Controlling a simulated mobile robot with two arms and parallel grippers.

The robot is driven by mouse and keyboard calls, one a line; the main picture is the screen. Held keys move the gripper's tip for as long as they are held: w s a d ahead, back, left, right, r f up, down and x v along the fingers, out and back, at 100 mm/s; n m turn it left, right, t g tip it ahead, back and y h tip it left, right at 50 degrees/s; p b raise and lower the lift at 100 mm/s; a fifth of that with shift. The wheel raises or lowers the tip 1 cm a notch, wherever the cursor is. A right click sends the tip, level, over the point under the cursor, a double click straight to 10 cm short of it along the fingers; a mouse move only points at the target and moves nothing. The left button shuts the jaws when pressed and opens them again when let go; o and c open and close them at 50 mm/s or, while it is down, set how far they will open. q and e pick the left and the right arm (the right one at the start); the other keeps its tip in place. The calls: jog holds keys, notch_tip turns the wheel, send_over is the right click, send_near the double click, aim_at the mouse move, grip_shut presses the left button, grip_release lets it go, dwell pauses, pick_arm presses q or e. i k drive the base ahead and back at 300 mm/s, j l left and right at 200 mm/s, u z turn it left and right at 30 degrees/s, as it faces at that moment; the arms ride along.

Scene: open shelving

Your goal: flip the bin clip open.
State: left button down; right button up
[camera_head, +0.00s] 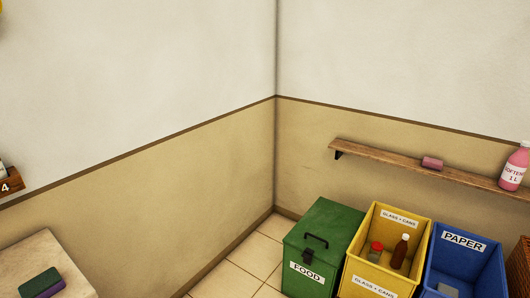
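The green bin (328,222) labelled FOOD stands on the floor near the room's corner, with its lid down. A black handle (317,241) is on it. A small dark clip (307,257) sits at the front edge below the handle, above the white FOOD label (307,272). The clip is too small to tell its exact position. Neither of my grippers is in view.
A yellow open bin (411,278) holding a brown bottle (400,252) and a red-topped jar (376,250) stands right of the green bin. A blue PAPER bin (494,272) is further right. A wooden shelf (385,157) runs above. Tiled floor (257,254) is clear on the left.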

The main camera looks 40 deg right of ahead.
aim_at(307, 256)
jog(key=i+z, duration=0.25)
jog(key=z, duration=0.2)
jog(key=i+z, duration=0.25)
jog(key=z, duration=0.2)
jog(key=i+j+z, duration=0.1)
jog(key=z, duration=0.35)
jog(key=i+j+z, duration=0.25)
jog(key=z, duration=0.15)
jog(key=i+j+z, duration=0.25)
jog(key=z, duration=0.2)
jog(key=i+j+z, duration=0.3)
jog(key=j+z, duration=0.3)
jog(key=i+j+z, duration=0.15)
jog(key=j+z, duration=0.45)
jog(key=i+j+z, duration=0.15)
jog(key=j, duration=0.6)
jog(key=k, duration=0.05)
